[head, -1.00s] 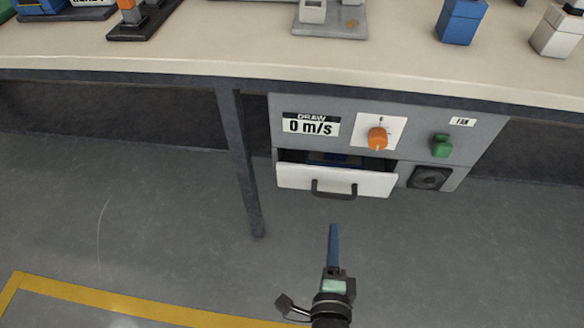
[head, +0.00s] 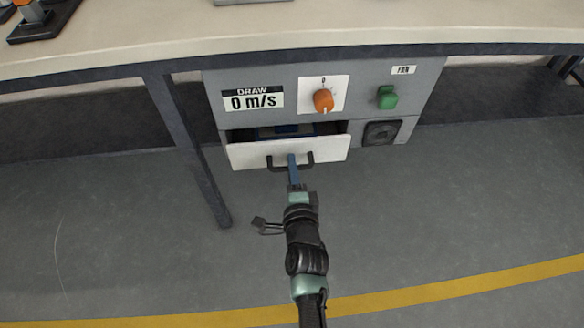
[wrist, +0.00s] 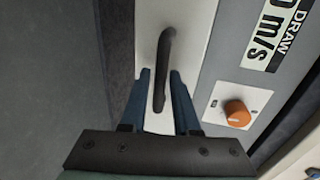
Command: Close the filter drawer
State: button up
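The filter drawer (head: 330,153) has a white front and stands partly open below the draw display, with a dark gap and something blue inside. Its black handle (head: 308,160) is on the middle of the front. It also shows in the wrist view (wrist: 164,62). My gripper (head: 291,156) is at the handle in the head view. In the wrist view my gripper (wrist: 160,74) has two blue fingers apart, one on each side of the handle bar, with gaps visible. Whether a finger touches the drawer front is unclear.
The grey panel (head: 225,82) under the bench carries a draw display reading 0 m/s, an orange knob (head: 323,101) and a green fan switch (head: 387,97). A dark bench leg (head: 188,150) stands left of the drawer. The floor in front is clear.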

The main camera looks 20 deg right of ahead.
jog(key=shift+w, duration=0.3)
grip_shut()
dwell(1.3)
